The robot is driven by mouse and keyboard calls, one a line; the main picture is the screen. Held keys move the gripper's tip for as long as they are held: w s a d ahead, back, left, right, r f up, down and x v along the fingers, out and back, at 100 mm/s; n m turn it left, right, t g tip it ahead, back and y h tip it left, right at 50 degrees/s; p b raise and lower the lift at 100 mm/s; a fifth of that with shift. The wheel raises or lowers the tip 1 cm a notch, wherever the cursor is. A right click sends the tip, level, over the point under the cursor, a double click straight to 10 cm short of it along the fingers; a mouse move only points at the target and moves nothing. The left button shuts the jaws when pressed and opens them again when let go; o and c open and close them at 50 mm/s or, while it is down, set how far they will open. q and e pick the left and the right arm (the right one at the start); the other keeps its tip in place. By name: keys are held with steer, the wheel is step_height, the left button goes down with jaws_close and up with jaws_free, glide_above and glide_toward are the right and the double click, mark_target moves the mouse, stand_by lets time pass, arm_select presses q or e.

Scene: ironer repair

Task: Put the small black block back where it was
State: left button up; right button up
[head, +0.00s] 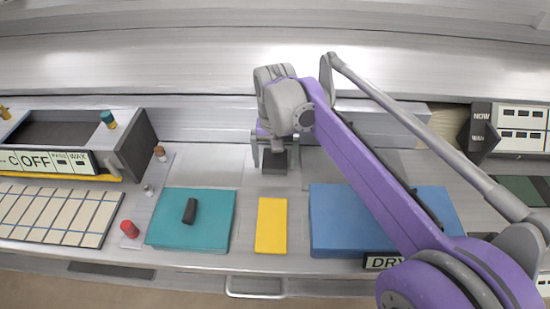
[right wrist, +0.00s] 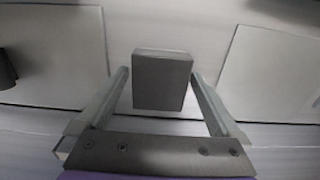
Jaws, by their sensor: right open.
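A small dark block (head: 275,162) stands on the grey metal surface behind the yellow pad. In the right wrist view the block (right wrist: 162,82) shows dark grey with a lighter top edge, between the two fingers. My right gripper (head: 276,150) is open, with one finger on each side of the block. A second small black piece (head: 190,211) lies on the teal pad (head: 215,235). My left gripper is not in view.
A yellow pad (head: 271,226) and a blue pad (head: 335,222) lie along the front. Pale square plates (head: 211,172) flank the block. A red-capped knob (head: 129,229) and a panel marked OFF (head: 35,161) are at left. My right arm covers part of the right side.

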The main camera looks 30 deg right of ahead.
step_height(320, 180, up, 11)
steer(key=p, duration=0.1)
stand_by(0.4)
steer(key=shift+f, duration=0.15)
